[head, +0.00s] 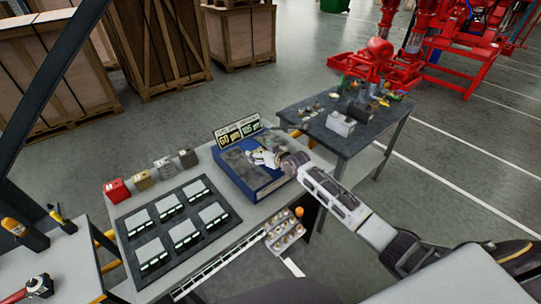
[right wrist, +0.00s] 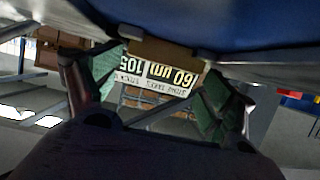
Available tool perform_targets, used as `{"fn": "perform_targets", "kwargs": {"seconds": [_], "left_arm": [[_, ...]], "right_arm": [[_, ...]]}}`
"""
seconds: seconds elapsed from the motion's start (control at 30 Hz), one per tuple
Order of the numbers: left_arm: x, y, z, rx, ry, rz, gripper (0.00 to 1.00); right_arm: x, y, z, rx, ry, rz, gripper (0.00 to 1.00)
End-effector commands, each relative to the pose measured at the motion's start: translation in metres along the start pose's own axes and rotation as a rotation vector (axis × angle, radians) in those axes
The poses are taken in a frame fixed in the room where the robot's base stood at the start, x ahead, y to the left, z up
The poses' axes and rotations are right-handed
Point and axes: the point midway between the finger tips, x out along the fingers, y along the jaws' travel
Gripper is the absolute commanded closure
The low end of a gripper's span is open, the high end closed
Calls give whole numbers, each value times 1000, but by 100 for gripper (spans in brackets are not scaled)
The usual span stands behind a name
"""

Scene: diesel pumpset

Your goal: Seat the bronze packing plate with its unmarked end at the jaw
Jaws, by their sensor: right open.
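I cannot pick out the bronze packing plate or the jaw with certainty. My right gripper (head: 264,158) is over the blue box (head: 273,185), whose top has grey surfaces and an upright label board (head: 238,133) at its back. In the right wrist view, my right gripper (right wrist: 160,93) has its two green-padded fingers apart. Beyond them are an upside-down label (right wrist: 157,74) reading 60 and 105, and a brown piece (right wrist: 165,50) that I cannot identify. I see nothing held between the fingers. My left gripper is not in view.
A dark tray (head: 221,212) with several grey plates lies on the bench. Behind it stand a red block (head: 117,190), a tan block (head: 142,180) and two greyer blocks. A dark table (head: 347,143) with loose parts stands beyond. A small rack (head: 284,232) is at the bench's front.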

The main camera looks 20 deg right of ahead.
Motion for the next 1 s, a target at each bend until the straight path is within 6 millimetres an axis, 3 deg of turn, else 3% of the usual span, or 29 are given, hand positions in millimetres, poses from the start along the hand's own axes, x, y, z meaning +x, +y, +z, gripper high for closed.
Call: {"fn": "perform_targets", "kwargs": {"seconds": [0.03, 0.1, 1.0], "left_arm": [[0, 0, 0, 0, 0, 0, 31], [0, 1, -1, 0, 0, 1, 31], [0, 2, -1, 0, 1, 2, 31]], "right_arm": [[-2, 1, 16, 6, -29, 1, 13], [-6, 1, 16, 6, -30, 2, 13], [-88, -2, 1, -2, -3, -1, 13]]}}
